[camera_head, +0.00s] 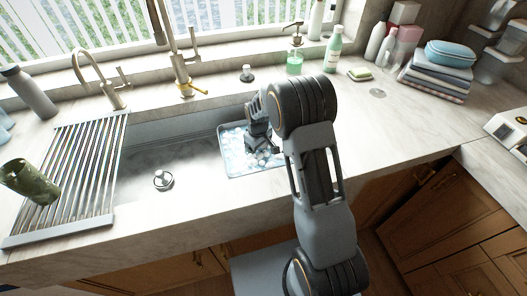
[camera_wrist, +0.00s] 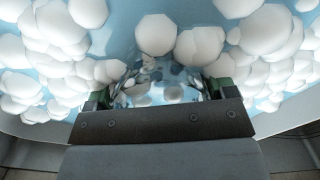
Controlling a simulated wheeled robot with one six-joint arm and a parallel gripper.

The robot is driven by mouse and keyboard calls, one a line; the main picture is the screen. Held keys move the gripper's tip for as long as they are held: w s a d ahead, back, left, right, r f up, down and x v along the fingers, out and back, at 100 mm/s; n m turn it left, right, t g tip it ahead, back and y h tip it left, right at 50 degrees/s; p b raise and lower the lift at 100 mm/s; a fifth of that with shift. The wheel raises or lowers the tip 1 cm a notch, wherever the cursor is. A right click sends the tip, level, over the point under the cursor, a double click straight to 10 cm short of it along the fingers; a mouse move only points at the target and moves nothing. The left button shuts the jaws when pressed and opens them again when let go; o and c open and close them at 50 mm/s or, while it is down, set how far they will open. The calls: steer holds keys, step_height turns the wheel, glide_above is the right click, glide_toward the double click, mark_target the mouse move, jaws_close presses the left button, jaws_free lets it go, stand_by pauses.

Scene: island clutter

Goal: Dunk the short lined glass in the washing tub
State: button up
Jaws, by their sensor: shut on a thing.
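The washing tub (camera_head: 223,160) is a pale, shallow tub of blue water with white foam balls, at the right end of the sink. My gripper (camera_head: 262,146) reaches down into it in the head view. In the wrist view my gripper (camera_wrist: 157,94) has its two green-edged fingers apart around a clear, patterned glass (camera_wrist: 152,86). The glass is low among the foam, with blue water showing around it. Its lower part is hard to make out, and my arm hides it in the head view.
The sink (camera_head: 140,190) has a drain plug (camera_head: 163,180). A drying rack (camera_head: 75,170) lies at left with a green tumbler (camera_head: 30,181). A faucet (camera_head: 180,70) stands behind. Bottles, a sponge (camera_head: 360,74) and folded towels (camera_head: 437,77) fill the back right.

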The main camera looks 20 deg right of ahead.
steer(key=shift+d, duration=0.1)
steer(key=shift+d, duration=1.1)
steer(key=shift+a, duration=0.15)
steer(key=shift+a, duration=1.05)
steer(key=shift+d, duration=0.1)
steer(key=shift+d, duration=1.15)
steer(key=shift+r, duration=0.1)
step_height(320, 180, up, 13)
steer(key=p, duration=0.8)
